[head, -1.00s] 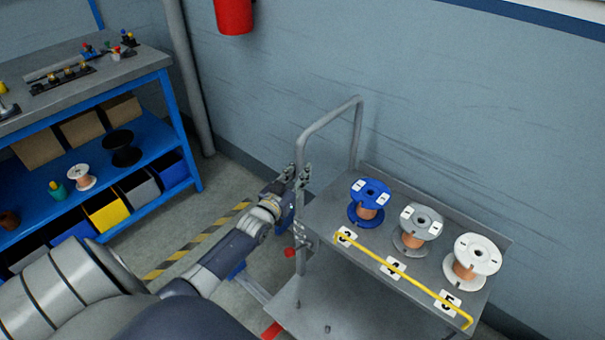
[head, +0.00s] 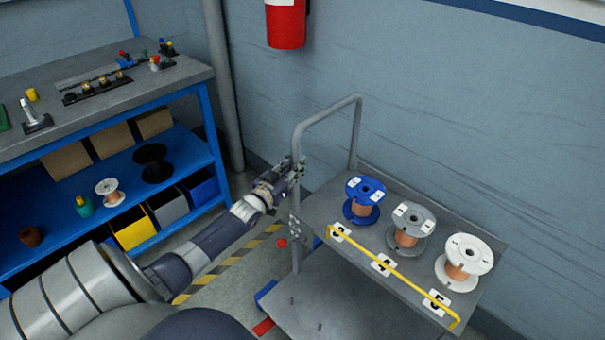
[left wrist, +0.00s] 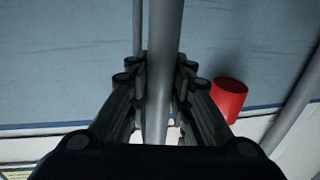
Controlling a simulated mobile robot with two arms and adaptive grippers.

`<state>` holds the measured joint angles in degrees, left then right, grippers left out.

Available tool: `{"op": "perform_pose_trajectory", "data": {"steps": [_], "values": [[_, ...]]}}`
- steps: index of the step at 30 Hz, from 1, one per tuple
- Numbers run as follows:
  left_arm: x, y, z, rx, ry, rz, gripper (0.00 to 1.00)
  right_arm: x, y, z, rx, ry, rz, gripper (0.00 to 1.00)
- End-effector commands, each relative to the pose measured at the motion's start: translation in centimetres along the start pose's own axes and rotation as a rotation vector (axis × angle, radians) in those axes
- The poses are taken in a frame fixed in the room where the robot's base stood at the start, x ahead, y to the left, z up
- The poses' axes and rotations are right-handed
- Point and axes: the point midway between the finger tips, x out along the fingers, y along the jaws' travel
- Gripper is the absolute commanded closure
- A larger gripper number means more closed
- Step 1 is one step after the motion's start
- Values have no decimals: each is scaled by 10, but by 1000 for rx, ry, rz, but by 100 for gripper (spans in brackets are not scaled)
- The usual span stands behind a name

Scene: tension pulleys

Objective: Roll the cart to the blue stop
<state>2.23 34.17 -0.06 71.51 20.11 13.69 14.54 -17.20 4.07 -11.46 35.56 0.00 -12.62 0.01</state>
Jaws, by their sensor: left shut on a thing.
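The grey cart (head: 327,211) stands at the right in the head view, with a tall tubular handle (head: 325,115) at its left end. My left gripper (head: 298,167) is shut on the near upright of that handle. In the left wrist view the handle tube (left wrist: 163,80) runs between its fingers (left wrist: 160,85). A small blue piece (head: 265,291) shows low beside the cart's lower shelf; I cannot tell whether it is the blue stop or a cart part. My right gripper is not in view.
Blue, grey and white spools (head: 469,259) stand on the cart behind a yellow rail (head: 390,273). A blue workbench (head: 205,120) stands at the left. A red extinguisher (head: 286,24) hangs on the wall. Striped floor tape (head: 225,266) and a red floor mark (head: 263,327) lie near the cart.

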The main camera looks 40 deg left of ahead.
Motion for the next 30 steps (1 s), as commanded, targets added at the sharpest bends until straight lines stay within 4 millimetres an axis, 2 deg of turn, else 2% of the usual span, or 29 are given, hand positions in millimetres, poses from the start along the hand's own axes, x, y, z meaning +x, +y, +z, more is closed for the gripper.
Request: {"op": "perform_pose_trajectory", "data": {"steps": [1,9,20,21,23,24,30], "values": [[0,-2,6,0,-6,4,100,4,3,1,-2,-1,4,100],[2,-14,6,-3,-9,3,100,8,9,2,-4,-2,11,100],[2,-17,4,-1,-10,-1,100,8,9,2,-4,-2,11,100],[2,-17,4,-1,-10,-1,76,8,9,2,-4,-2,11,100],[2,-17,4,-1,-9,-1,62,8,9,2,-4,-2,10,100],[2,-17,4,-1,-9,-1,59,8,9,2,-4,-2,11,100],[3,-16,3,-1,-6,2,59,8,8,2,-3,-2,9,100]]}}
